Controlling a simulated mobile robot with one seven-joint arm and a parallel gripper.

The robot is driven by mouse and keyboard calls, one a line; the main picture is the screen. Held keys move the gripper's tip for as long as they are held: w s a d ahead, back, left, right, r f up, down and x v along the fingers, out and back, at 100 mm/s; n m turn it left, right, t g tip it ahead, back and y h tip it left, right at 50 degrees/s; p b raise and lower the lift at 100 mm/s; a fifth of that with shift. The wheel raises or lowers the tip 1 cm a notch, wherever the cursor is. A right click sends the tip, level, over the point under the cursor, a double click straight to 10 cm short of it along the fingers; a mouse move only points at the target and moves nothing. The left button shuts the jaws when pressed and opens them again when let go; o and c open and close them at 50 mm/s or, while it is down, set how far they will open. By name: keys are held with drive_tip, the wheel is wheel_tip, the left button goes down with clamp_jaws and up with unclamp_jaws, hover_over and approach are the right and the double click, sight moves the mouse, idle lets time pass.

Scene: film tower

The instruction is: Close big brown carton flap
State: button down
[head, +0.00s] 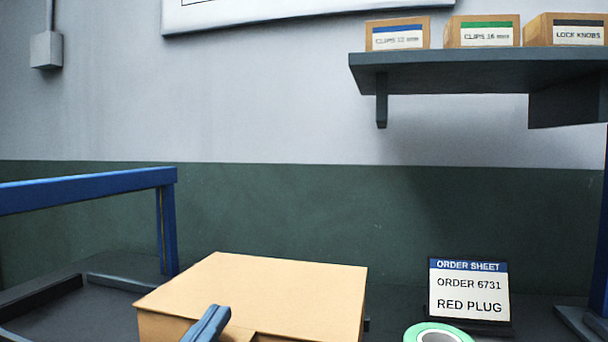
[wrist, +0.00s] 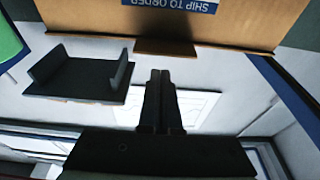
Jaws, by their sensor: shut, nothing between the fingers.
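The big brown carton (head: 255,290) is at the bottom of the head view. Its broad top flap (head: 270,285) looks flat across the top; I cannot tell whether it is fully down. A small tab shows at its front edge, partly cut off by the frame. In the wrist view a carton face (wrist: 100,15) with an upside-down blue "SHIP TO ORDER" label fills the top, and a brown tab (wrist: 165,47) sticks out at its edge. My gripper (wrist: 160,75) is shut and empty, its fingertips just short of this tab in the picture; contact is unclear.
A green tape roll (head: 437,334) and an order sheet stand (head: 468,293) are right of the carton. A blue frame (head: 90,190) and dark tray (head: 40,300) are left. A wall shelf (head: 470,72) holds small boxes above.

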drive_tip(key=shift+s+f+b, duration=0.1)
drive_tip(key=shift+f+b, duration=1.2)
drive_tip(key=shift+f, duration=0.2)
